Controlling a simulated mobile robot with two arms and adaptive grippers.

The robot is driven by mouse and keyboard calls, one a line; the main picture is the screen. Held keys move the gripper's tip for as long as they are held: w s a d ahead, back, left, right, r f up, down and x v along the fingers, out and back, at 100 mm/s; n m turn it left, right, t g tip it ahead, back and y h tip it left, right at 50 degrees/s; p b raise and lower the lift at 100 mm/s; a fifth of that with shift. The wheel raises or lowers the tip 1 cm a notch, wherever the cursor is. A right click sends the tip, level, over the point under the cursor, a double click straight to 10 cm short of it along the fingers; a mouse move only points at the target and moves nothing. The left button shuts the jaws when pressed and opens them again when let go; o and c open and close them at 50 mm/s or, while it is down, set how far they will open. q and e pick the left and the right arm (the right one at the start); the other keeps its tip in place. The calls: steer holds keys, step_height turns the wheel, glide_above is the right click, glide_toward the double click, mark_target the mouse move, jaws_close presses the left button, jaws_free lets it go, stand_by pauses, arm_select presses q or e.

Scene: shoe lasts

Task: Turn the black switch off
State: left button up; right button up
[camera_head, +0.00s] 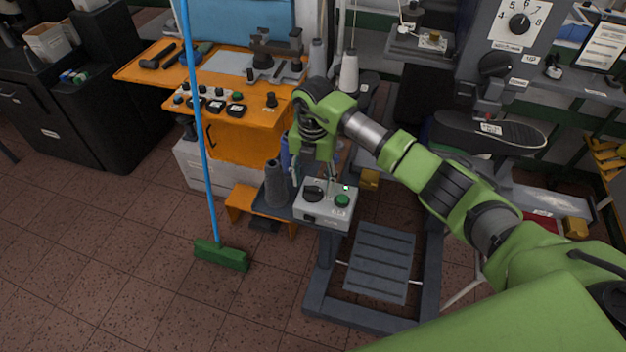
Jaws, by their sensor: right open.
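A black rotary switch (313,193) sits on the left of a light grey control box (325,214). A green button (342,201) is on the right of the same box. My right gripper (313,184) points down just above the box, with its fingers apart on either side of the black switch. Nothing is held between the fingers. I cannot tell whether a finger touches the switch or the box. The switch's exact angle is too small to tell. My left gripper is out of view.
A dark grey cone (276,187) stands just left of the box. An orange bench (232,112) with small controls is behind it. A blue-handled broom (222,256) stands on the left. A grey slatted pedal (378,262) is below. Open tiled floor lies front left.

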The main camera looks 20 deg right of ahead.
steer(key=shift+f, duration=1.05)
steer(key=c, duration=1.1)
